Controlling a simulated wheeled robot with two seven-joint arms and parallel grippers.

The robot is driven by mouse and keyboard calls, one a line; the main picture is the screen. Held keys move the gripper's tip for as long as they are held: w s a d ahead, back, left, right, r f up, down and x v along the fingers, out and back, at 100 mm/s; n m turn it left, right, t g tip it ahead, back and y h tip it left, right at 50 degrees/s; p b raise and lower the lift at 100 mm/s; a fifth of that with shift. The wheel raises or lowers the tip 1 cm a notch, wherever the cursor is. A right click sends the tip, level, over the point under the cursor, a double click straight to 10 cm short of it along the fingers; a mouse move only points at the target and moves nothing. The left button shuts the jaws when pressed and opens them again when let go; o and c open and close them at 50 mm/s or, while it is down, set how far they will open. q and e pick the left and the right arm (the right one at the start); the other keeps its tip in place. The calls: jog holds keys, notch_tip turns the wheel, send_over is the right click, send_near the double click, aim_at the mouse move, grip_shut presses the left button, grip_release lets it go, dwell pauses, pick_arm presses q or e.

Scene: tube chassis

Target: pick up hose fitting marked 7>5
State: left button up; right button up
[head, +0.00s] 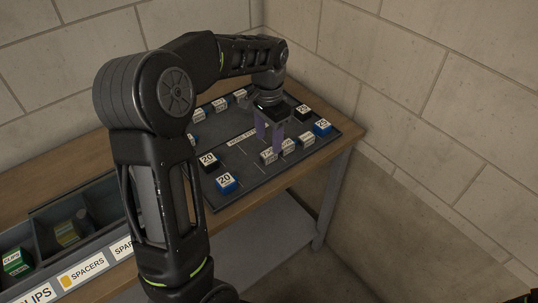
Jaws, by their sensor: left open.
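My left gripper (269,135) is over the right part of a dark tray (238,168), its two purplish fingers apart and pointing down. A small fitting with a white label (268,155) lies just in front of and below the fingers. Its label seems to start with a 7, but is too small to read surely. Two more white-labelled fittings, one at the middle (288,146) and one at the right (305,140), lie beside it in a row. I see nothing held between the fingers. My right gripper is not in view.
An organiser with compartments and a SPACERS label (86,269) is at lower left. Block walls close off the back and right.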

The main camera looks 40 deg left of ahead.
aim_at(269, 152)
pick_arm(q)
notch_tip(269, 152, down, 5)
jog(key=shift+p, duration=0.6)
grip_shut()
dwell(0.6)
